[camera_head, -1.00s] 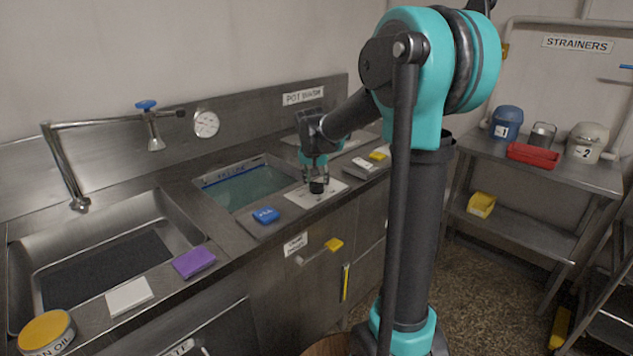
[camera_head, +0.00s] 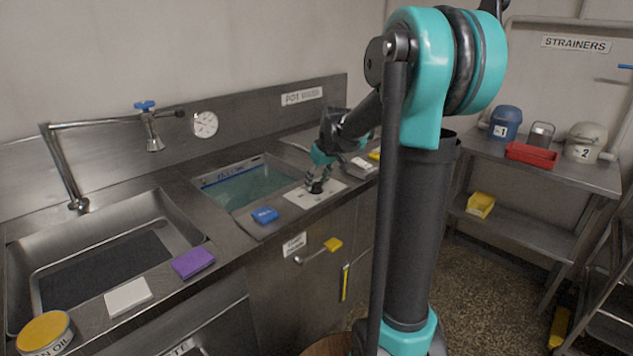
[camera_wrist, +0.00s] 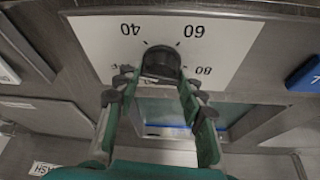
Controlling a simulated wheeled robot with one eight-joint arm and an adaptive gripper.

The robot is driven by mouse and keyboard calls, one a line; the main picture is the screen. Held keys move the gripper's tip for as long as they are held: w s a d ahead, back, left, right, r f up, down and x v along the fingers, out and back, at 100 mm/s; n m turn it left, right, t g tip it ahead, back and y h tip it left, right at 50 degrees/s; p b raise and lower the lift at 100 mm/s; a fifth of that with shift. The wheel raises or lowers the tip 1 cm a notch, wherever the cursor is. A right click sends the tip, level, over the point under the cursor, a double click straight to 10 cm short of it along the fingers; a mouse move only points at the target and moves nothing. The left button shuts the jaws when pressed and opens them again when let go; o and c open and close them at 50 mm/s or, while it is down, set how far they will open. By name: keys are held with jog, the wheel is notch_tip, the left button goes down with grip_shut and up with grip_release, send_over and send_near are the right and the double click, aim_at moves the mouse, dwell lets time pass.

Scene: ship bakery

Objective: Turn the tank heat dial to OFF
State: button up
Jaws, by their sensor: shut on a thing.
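The tank heat dial is a round black knob (camera_wrist: 162,62) on a white plate (camera_wrist: 95,45) marked 40, 60 and 80, upside down in the wrist view. In the head view the dial (camera_head: 316,187) stands on the counter plate (camera_head: 300,200) right of the water tank. My gripper (camera_wrist: 162,82) has its green-sided fingers on either side of the knob, shut on it. It also shows in the head view (camera_head: 320,182), leaning in from the upper right. The OFF mark and the knob's pointer cannot be made out.
The water-filled tank (camera_head: 212,181) lies left of the dial, with a blue block (camera_head: 265,215) in front. A sink (camera_head: 25,250) with a tap is farther left. Behind the counter is a steel splashback (camera_head: 255,122). A shelf rack (camera_head: 560,175) stands at the right.

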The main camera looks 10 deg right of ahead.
jog(key=n, duration=0.2)
jog(key=n+g+y, duration=0.1)
jog(key=n, duration=0.2)
jog(key=shift+w+d+y, duration=0.1)
jog(key=shift+d+y, duration=0.05)
jog(key=shift+y, duration=0.15)
jog(key=shift+n, duration=0.3)
jog(key=o, duration=1.2)
jog(key=shift+c, duration=0.2)
jog(key=v, duration=1.2)
jog(key=shift+w, duration=0.25)
